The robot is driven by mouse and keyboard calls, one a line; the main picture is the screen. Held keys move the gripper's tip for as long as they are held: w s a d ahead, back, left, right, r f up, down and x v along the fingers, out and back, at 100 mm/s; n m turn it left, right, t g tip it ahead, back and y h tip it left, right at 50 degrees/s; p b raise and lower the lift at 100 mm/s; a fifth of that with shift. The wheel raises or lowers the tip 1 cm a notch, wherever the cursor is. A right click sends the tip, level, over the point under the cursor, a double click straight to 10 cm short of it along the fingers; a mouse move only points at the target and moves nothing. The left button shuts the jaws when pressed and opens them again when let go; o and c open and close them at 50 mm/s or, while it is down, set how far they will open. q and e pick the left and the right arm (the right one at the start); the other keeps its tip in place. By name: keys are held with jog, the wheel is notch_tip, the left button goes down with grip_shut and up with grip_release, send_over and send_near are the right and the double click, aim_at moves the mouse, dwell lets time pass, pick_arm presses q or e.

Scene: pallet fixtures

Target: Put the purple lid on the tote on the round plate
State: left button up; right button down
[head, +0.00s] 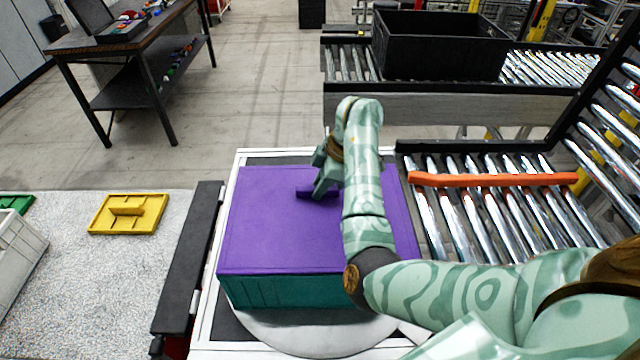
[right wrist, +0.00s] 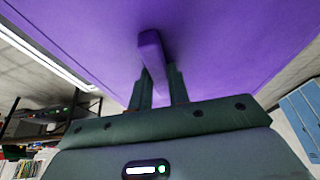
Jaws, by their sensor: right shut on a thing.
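The purple lid (head: 285,225) lies over the top of a teal tote (head: 290,291), and its edges look lined up with the tote's walls. The tote stands on the grey round plate (head: 320,335). My right gripper (head: 318,192) is shut on the lid's raised handle (head: 302,191). My arm hides part of the lid's right side. My left gripper is not in view.
A roller conveyor (head: 480,215) with an orange bar (head: 492,180) is at right. A black crate (head: 440,45) stands behind.

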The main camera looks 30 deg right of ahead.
dwell(0.3)
jog(key=c, duration=1.3)
grip_release()
jog(key=shift+o, duration=0.2)
jog(key=p+v, duration=0.5)
jog(key=v, duration=0.4)
jog(key=shift+w+r, duration=0.1)
jog(key=p+v, duration=0.7)
jog(key=shift+d, duration=0.1)
